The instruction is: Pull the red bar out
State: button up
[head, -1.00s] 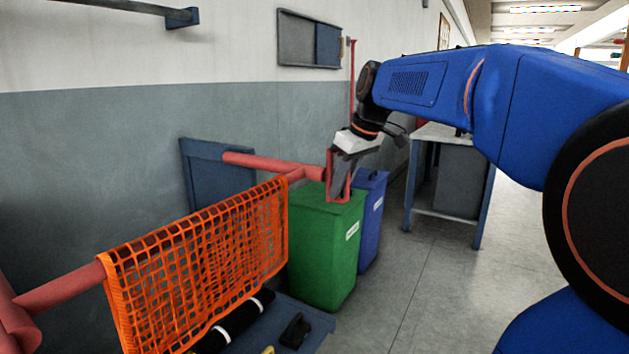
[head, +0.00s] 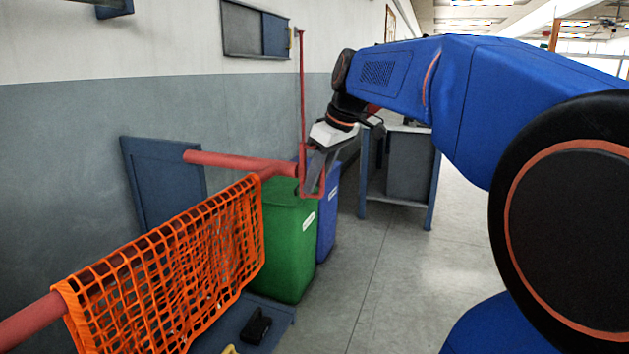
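The red bar (head: 235,162) runs level in front of the wall, its far end near a blue wall panel (head: 150,185). A red frame-shaped handle (head: 320,190) is at its right end. My gripper (head: 316,172) is at this handle, its grey fingers pointing down and apparently shut on it; the exact contact is partly hidden by the fingers. An orange net (head: 165,270) hangs over a red rail that joins the bar near its right end and runs to the lower left.
A green bin (head: 290,240) stands just below the handle, with a blue bin (head: 328,210) behind it. A blue-framed bench (head: 432,190) stands further back. Open floor (head: 390,290) lies right of the bins.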

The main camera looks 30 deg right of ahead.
jog(key=shift+a+f, duration=0.1)
dwell(0.6)
jog(key=v, duration=1.7)
jog(key=shift+s, duration=0.15)
jog(key=s+a+f+m, duration=0.1)
jog(key=s+a+f, duration=0.3)
jog(key=f, duration=0.8)
jog(key=s+a+f+m+h, duration=0.1)
jog(key=s+a+f, duration=0.3)
jog(key=f, duration=0.9)
jog(key=s+a+f+m, duration=0.3)
jog(key=s+f, duration=0.3)
jog(key=f, duration=0.7)
jog(key=shift+s+a+t+h, duration=0.25)
jog(key=shift+a+t+h, duration=0.15)
jog(key=shift+a, duration=0.4)
